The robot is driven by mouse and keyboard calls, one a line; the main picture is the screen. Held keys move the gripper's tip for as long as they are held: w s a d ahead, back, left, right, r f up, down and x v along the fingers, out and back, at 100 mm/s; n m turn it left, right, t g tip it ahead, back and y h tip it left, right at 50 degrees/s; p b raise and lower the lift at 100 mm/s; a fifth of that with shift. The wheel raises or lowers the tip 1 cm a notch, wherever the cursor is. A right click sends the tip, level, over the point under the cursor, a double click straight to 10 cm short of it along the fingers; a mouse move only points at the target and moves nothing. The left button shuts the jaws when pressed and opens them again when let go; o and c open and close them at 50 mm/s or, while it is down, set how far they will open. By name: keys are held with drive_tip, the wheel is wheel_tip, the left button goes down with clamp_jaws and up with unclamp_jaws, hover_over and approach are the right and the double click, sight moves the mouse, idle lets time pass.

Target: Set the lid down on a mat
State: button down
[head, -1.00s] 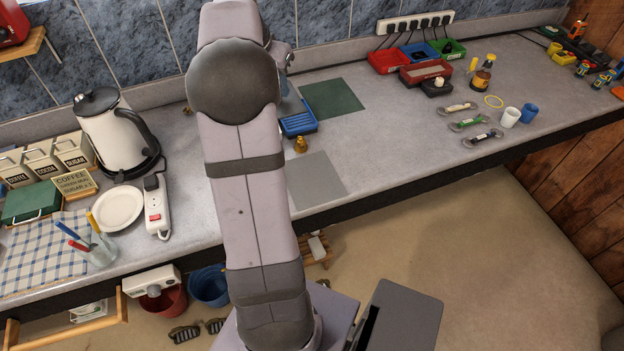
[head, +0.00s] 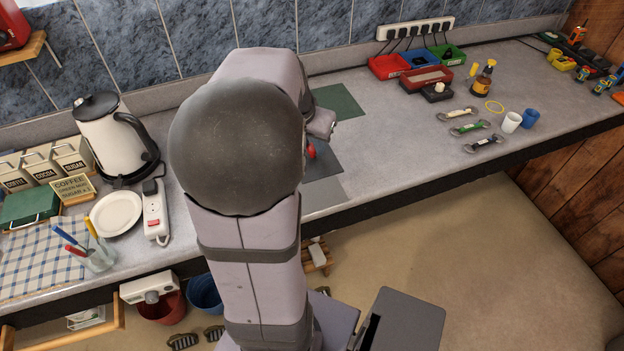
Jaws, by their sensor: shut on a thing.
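The lid (head: 326,158) shows as a dark grey flat panel with a red knob (head: 311,151), partly hidden behind my arm. My gripper (head: 312,142) is at the knob, shut on the lid; its fingertips are mostly hidden. The lid covers the far part of the light grey mat (head: 326,191) in this view. I cannot tell whether it touches the mat or hangs above it. A green mat (head: 340,101) lies farther back on the counter, partly hidden by my arm.
A white plate (head: 116,213), a power strip (head: 155,210) and a kettle (head: 112,138) stand left of my arm. Red, blue and green bins (head: 420,60) stand at the back right. The counter (head: 400,130) right of the mats is clear up to several spanner-like tools (head: 469,128).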

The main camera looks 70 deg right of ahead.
sight(311, 158)
wheel_tip(311, 158, down, 5)
drive_tip(key=shift+r+p, duration=0.1)
drive_tip(key=shift+p, duration=0.3)
drive_tip(key=shift+f, duration=2.35)
drive_tip(key=shift+f+b, duration=0.2)
drive_tip(key=shift+b, duration=0.1)
drive_tip(key=c, duration=1.5)
unclamp_jaws()
drive_tip(key=shift+r, duration=0.15)
